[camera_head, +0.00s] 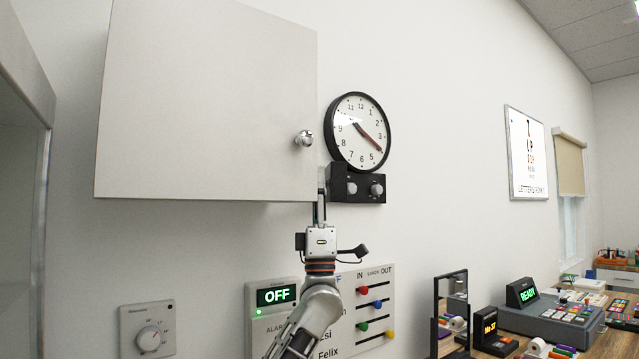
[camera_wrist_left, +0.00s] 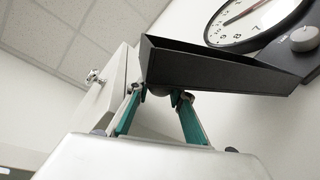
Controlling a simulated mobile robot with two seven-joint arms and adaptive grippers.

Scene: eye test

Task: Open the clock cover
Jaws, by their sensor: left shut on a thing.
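The round wall clock (camera_head: 358,132) has a black rim and white face, and shows partly in the wrist view (camera_wrist_left: 245,18). I cannot make out a separate cover or whether it stands open. My left gripper (camera_head: 321,190) points up at the box's left end. In the wrist view its green fingers (camera_wrist_left: 163,95) stand apart with a small dark rounded part (camera_wrist_left: 176,98) between their tips, at the box's edge. My right gripper is not in view.
A white cabinet door (camera_head: 205,100) with a silver knob (camera_head: 304,138) hangs close left of the clock. Below are an OFF display (camera_head: 277,296), a slider board (camera_head: 372,310) and a dial (camera_head: 149,339). A cluttered desk (camera_head: 612,343) stands at right.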

